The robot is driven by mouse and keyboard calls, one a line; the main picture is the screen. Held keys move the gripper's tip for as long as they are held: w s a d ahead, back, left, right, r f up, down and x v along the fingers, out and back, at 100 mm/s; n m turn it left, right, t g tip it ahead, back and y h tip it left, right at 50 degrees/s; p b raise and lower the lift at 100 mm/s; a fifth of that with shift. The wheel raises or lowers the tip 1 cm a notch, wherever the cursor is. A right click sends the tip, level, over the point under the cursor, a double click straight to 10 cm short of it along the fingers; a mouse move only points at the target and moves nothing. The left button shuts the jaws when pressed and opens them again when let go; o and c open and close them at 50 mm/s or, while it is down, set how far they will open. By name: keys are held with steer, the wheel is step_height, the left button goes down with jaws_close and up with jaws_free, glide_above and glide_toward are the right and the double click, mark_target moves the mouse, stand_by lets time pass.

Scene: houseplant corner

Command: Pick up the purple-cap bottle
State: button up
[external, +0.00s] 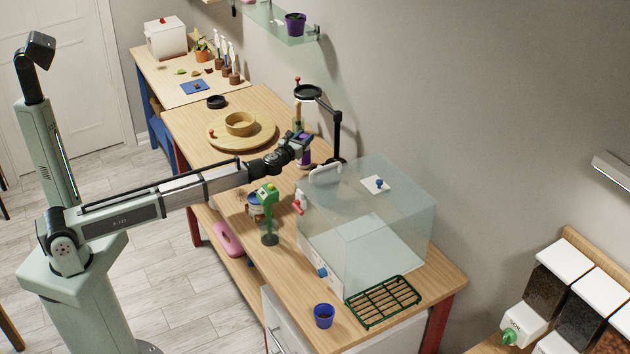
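My gripper (300,138) is over the middle of the long wooden table, at the end of my outstretched arm. A bottle with purple on it (305,158) stands upright right at the gripper, partly hidden behind it. It seems to be the purple-cap bottle, but its cap is not clear at this size. The fingers overlap its upper part in the picture. I cannot tell whether they are around it, touching it or in front of it, or how far apart they are.
A black stand with a ring (338,125) rises close behind the bottle. A clear glass case (380,215) stands to the right. A green device (268,200) and a can (254,210) are nearer. A round wooden board (262,140) lies to the left.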

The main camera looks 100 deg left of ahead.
jaws_close()
stand_by(0.6)
